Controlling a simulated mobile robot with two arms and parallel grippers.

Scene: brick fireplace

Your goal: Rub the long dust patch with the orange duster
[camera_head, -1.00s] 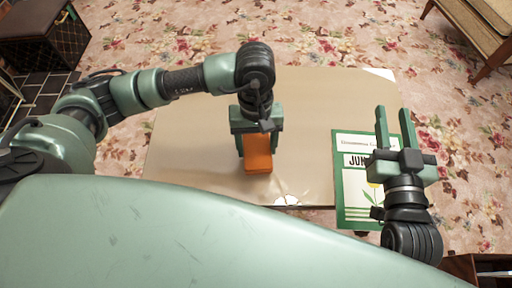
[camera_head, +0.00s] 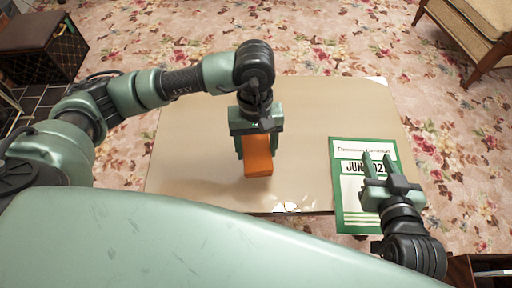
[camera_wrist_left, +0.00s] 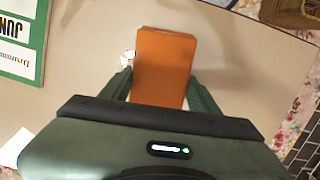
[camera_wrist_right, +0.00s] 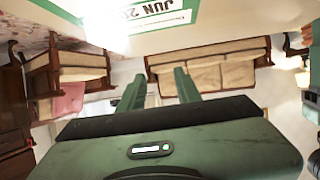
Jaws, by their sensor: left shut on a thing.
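The orange duster (camera_head: 258,158) is a block gripped between the fingers of my left gripper (camera_head: 257,138). It also shows in the left wrist view (camera_wrist_left: 163,66), between the green fingers (camera_wrist_left: 160,88). It is over the beige tabletop, near its front edge; I cannot tell whether it touches. A small, ragged white mark (camera_head: 287,207) lies at the front edge, and a white patch (camera_head: 376,80) at the far right corner. I cannot make out a clear long dust patch. My right gripper (camera_head: 377,156) is open and empty over the green-bordered calendar sheet.
The beige table (camera_head: 205,135) is mostly clear. The calendar sheet (camera_head: 350,210) covers its right front and overhangs the edge. A dark box stool (camera_head: 42,45) stands at top left, a cushioned wooden seat (camera_head: 465,30) at top right, on floral carpet.

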